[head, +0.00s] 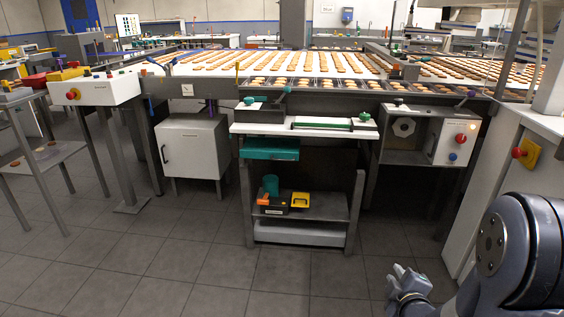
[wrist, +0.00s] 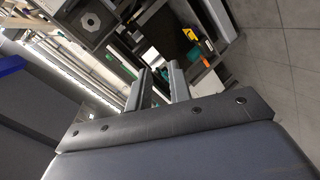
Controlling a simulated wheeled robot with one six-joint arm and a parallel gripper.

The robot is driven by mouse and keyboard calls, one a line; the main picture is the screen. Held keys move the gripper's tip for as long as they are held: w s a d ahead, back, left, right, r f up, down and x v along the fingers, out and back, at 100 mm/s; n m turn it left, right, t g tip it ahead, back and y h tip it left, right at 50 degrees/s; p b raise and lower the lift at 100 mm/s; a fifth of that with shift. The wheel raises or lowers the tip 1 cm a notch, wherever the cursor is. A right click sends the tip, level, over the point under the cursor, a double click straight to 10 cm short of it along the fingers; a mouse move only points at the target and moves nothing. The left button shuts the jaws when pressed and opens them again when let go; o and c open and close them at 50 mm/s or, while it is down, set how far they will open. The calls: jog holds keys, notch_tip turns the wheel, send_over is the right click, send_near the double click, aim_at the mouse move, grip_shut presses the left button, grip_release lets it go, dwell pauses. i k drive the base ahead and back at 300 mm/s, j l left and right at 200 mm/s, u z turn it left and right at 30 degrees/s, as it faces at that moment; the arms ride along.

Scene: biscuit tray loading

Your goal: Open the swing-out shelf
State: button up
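A white-topped stand (head: 305,131) with a dark frame is in the middle of the head view, in front of the conveyor. A teal panel or drawer (head: 270,149) sits under the left of its top, and a low dark shelf (head: 325,207) is below. I cannot tell for certain which part is the swing-out shelf. My gripper (head: 405,283) is low at the right in the head view, well apart from the stand. In the wrist view my gripper (wrist: 160,72) has two fingers apart with nothing between them. The stand appears tilted beyond them.
The low shelf carries a yellow item (head: 300,200), an orange-and-black item and a teal cup (head: 271,185). A white cabinet (head: 193,150) stands left, a control box (head: 455,142) right. The biscuit conveyor (head: 270,62) runs behind. The grey floor (head: 290,275) in front is clear.

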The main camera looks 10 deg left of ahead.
aim_at(276, 149)
jog(key=i+u, duration=0.15)
jog(key=u, duration=0.25)
jog(key=i+l+u, duration=0.1)
jog(key=u, duration=0.35)
jog(key=i+l+u, duration=0.15)
jog(key=i+l, duration=0.35)
jog(key=i+l+u, duration=0.2)
jog(key=i+l, duration=0.25)
jog(key=i+l+u, duration=0.15)
jog(key=i+l, duration=0.3)
jog(key=l, duration=0.2)
